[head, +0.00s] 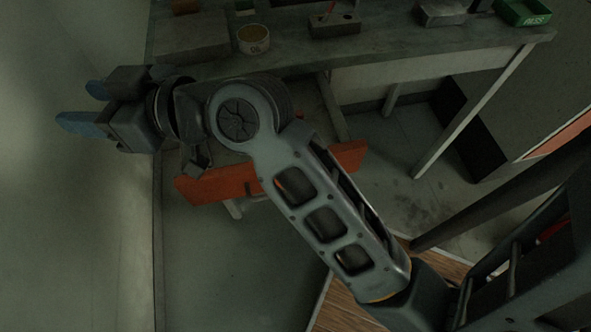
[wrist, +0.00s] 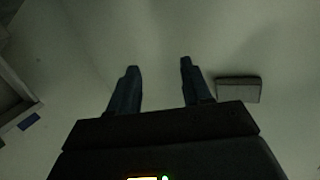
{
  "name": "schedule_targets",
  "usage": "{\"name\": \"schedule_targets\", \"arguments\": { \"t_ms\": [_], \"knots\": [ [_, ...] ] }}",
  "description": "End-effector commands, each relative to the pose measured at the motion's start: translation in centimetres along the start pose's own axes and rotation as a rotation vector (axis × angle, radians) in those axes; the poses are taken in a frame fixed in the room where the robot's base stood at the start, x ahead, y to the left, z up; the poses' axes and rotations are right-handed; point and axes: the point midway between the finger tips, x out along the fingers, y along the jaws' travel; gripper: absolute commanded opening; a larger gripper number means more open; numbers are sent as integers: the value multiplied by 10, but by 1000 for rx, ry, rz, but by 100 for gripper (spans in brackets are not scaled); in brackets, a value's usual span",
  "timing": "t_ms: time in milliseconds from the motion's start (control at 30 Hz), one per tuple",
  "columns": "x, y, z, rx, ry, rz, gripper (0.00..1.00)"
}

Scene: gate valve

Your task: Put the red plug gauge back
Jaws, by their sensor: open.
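My gripper (head: 77,106) is at the left of the head view, with its two blue fingers apart. It points left toward a pale wall, away from the workbench. In the wrist view my gripper (wrist: 159,66) is open, and nothing is between the fingers. A thin red upright piece (head: 331,8) stands in a dark block (head: 335,26) on the workbench at the top of the head view. It is cut by the top edge, so I cannot tell whether it is the red plug gauge. No other clear plug gauge shows.
The grey workbench (head: 400,45) runs along the top. On it are a round labelled tin (head: 253,40), a grey block (head: 192,38), a metal piece (head: 441,12) and a green PASS tray (head: 524,13). An orange-red beam (head: 218,184) lies behind my arm. A small grey box (wrist: 238,89) shows in the wrist view.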

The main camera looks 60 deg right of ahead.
Motion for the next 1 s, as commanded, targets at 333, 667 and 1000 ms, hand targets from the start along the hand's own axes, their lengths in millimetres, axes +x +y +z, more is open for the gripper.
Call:
{"name": "schedule_targets", "arguments": {
  "t_ms": [333,667,1000],
  "knots": [
    [-105,-27,100,235,-56,249,49],
    [-254,-20,148,107,-130,336,49],
    [-325,-4,135,-52,-128,261,49]
  ]
}}
